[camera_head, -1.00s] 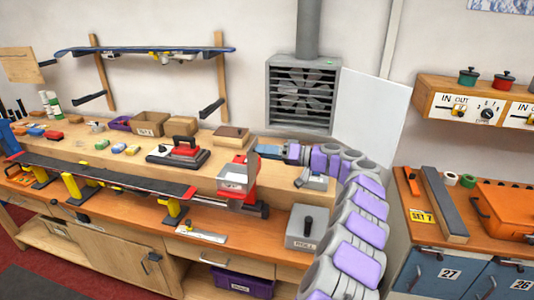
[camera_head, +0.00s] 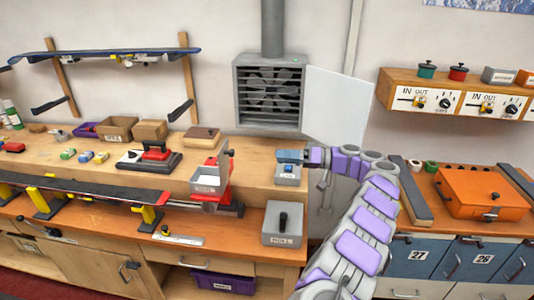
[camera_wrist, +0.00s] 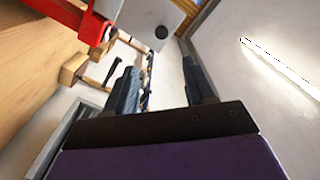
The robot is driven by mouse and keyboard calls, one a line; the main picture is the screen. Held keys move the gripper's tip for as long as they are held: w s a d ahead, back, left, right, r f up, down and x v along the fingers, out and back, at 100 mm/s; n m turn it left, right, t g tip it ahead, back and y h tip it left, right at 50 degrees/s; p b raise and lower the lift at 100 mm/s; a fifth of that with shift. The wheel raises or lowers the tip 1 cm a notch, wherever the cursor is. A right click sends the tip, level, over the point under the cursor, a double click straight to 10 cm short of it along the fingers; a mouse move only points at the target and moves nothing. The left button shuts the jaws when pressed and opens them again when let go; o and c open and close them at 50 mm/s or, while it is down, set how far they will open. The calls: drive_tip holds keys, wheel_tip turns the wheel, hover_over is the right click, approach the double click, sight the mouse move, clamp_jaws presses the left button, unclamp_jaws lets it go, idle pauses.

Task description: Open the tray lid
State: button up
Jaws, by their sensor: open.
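Which thing is the tray lid is not certain. A grey box (camera_head: 284,232) with a black upright handle on its top and a label on its front stands at the bench's right end; its top looks closed. A smaller grey labelled box (camera_head: 289,178) sits behind it on the raised shelf. My gripper (camera_head: 288,156) is over this smaller box, apart from the larger box's handle; whether it touches the smaller box cannot be told. In the wrist view my gripper (camera_wrist: 160,82) has its two dark fingers spread with nothing held between them.
A fan heater (camera_head: 270,92) and a white panel (camera_head: 338,105) are behind. An orange case (camera_head: 483,192) lies shut on the right cabinet.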

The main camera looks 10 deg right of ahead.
drive_tip(key=shift+v, duration=1.25)
drive_tip(key=shift+a, duration=0.15)
drive_tip(key=s+a+r+g, duration=0.3)
drive_tip(key=s+a+r, duration=0.1)
drive_tip(key=a, duration=0.4)
drive_tip(key=s+a+r+g, duration=0.2)
drive_tip(key=s+a+r, duration=0.2)
drive_tip(key=a, duration=0.4)
drive_tip(key=s+a+g+h, duration=0.2)
drive_tip(key=s+a, duration=0.2)
drive_tip(key=s, duration=0.4)
drive_tip(key=s+a+g+h, duration=0.2)
drive_tip(key=s+a+h, duration=0.1)
drive_tip(key=s+a, duration=0.3)
drive_tip(key=s+d+f+m+h, duration=0.1)
drive_tip(key=s+f+h, duration=0.15)
drive_tip(key=s, duration=0.45)
drive_tip(key=s+d+f+m+h, duration=0.1)
drive_tip(key=s+d+f+h, duration=0.15)
drive_tip(key=s, duration=0.45)
drive_tip(key=s+d+f+m+h, duration=0.1)
drive_tip(key=s+d+f+h, duration=0.2)
drive_tip(key=s+d+f, duration=0.2)
drive_tip(key=s+d+f+m+t+h, duration=0.1)
drive_tip(key=s+d+f+m+h, duration=0.1)
drive_tip(key=s+d, duration=0.6)
wheel_tip(320, 180, down, 3)
drive_tip(key=shift+s+r+h, duration=0.15)
drive_tip(key=shift+s+h, duration=0.75)
drive_tip(key=shift+s, duration=0.35)
